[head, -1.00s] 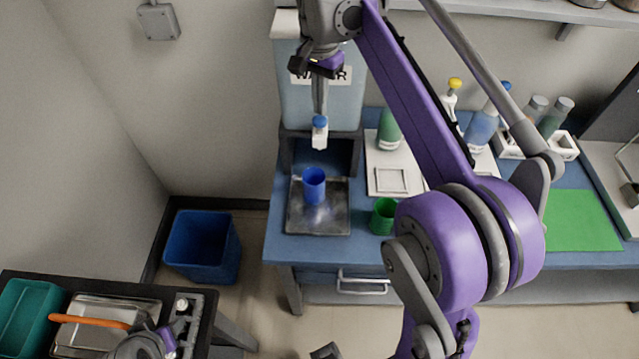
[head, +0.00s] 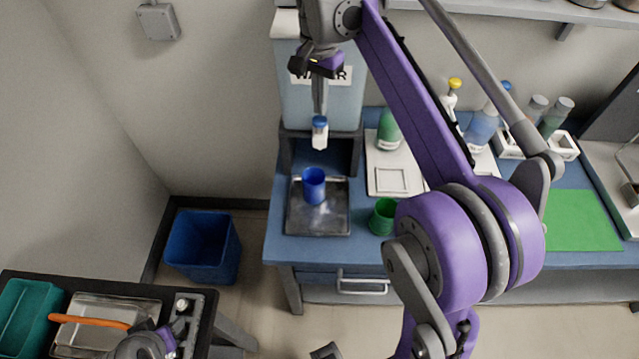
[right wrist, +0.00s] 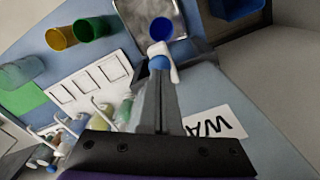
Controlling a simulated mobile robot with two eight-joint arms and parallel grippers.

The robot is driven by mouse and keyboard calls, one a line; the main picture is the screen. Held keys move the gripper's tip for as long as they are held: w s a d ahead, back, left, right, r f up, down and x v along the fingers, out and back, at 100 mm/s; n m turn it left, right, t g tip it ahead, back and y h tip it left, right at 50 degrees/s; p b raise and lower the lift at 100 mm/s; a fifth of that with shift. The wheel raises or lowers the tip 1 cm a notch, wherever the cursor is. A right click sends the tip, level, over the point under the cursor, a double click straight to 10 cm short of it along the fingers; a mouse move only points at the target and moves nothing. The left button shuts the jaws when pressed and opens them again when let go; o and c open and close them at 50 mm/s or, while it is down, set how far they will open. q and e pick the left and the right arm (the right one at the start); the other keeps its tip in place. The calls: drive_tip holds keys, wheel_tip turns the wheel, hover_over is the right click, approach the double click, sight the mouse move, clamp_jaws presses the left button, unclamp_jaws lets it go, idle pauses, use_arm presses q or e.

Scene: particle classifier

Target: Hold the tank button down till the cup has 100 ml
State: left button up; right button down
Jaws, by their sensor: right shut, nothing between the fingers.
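The water tank (head: 345,100) stands at the back left of the blue bench, its label partly covered by my right arm. Its blue button (head: 320,121) sits atop the white tap and also shows in the right wrist view (right wrist: 158,63). My right gripper (head: 320,108) is shut and empty, pointing down with its fingertips at the button; contact looks likely. The blue cup (head: 314,186) stands upright on the dark tray (head: 322,222) below the tap; it also shows in the right wrist view (right wrist: 166,28). Its water level is not readable. My left gripper (head: 168,338) is only partly visible at lower left; its jaws are unclear.
A green cup (head: 383,217) stands right of the tray. A white panel (head: 385,165), bottles (head: 482,127) and a green mat (head: 568,220) lie farther right. A blue bin (head: 203,247) is on the floor. A dark cart (head: 205,315) stands at lower left.

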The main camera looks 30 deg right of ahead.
use_arm(q)
drive_tip(key=shift+f, duration=0.1)
use_arm(e)
drive_tip(key=shift+f, duration=0.1)
use_arm(q)
drive_tip(key=shift+s+f+b, duration=0.25)
drive_tip(key=shift+f+b, duration=0.45)
drive_tip(key=shift+f, duration=0.1)
use_arm(e)
drive_tip(key=shift+f, duration=1.35)
use_arm(q)
drive_tip(key=shift+r, duration=0.15)
use_arm(e)
drive_tip(key=shift+r, duration=0.15)
wheel_tip(320, 180, up, 7)
drive_tip(key=p, duration=0.4)
drive_tip(key=shift+p, duration=0.35)
use_arm(q)
wheel_tip(320, 180, up, 6)
drive_tip(key=w, duration=0.2)
drive_tip(key=shift+w, duration=0.2)
use_arm(e)
drive_tip(key=shift+w, duration=0.1)
use_arm(q)
drive_tip(key=shift+s, duration=0.2)
drive_tip(key=shift+w, duration=0.1)
